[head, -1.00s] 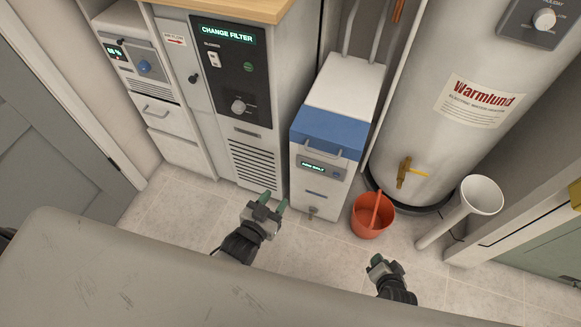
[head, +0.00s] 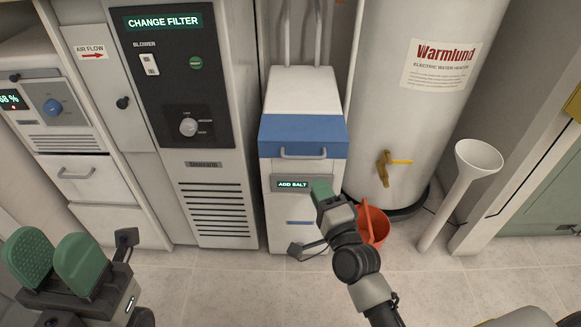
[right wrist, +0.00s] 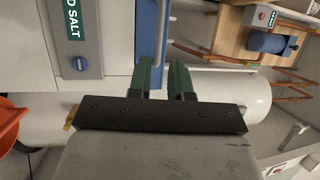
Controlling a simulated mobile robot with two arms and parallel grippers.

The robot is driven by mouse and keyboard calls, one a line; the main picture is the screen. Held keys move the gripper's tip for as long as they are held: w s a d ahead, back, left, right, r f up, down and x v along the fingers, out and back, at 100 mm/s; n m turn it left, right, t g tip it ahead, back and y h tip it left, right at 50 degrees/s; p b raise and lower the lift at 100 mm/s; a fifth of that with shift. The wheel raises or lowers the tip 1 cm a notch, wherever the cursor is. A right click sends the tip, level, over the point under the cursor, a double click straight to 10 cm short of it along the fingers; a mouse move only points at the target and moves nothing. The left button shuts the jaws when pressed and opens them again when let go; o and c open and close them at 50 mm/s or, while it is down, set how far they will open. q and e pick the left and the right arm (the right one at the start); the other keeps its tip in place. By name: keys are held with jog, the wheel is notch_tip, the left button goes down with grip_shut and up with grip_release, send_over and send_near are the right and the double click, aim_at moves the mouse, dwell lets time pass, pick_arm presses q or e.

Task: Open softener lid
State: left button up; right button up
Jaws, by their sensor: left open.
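The softener is a white cabinet (head: 298,216) with a blue lid edge (head: 303,132) and a grey bar handle (head: 303,153). Its lid is shut. A lit "ADD SALT" display (head: 292,184) sits below the handle. My right gripper (head: 321,188) is in front of the cabinet, at the display's right and just below the handle. In the right wrist view, its green fingers (right wrist: 162,78) stand apart near the blue edge (right wrist: 163,25), with no object clearly held between them. My left gripper (head: 55,258) is open and empty at the lower left, away from the softener.
A water heater (head: 410,120) stands right of the softener, with an orange bucket (head: 379,219) at its foot and a white pipe (head: 452,200) beside it. A furnace cabinet (head: 217,170) stands close on the left. The tiled floor in front is clear.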

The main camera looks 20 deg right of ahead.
aim_at(303, 158)
jog(key=b+x, duration=0.3)
jog(key=x, duration=0.7)
jog(key=shift+w+d, duration=0.1)
grip_shut()
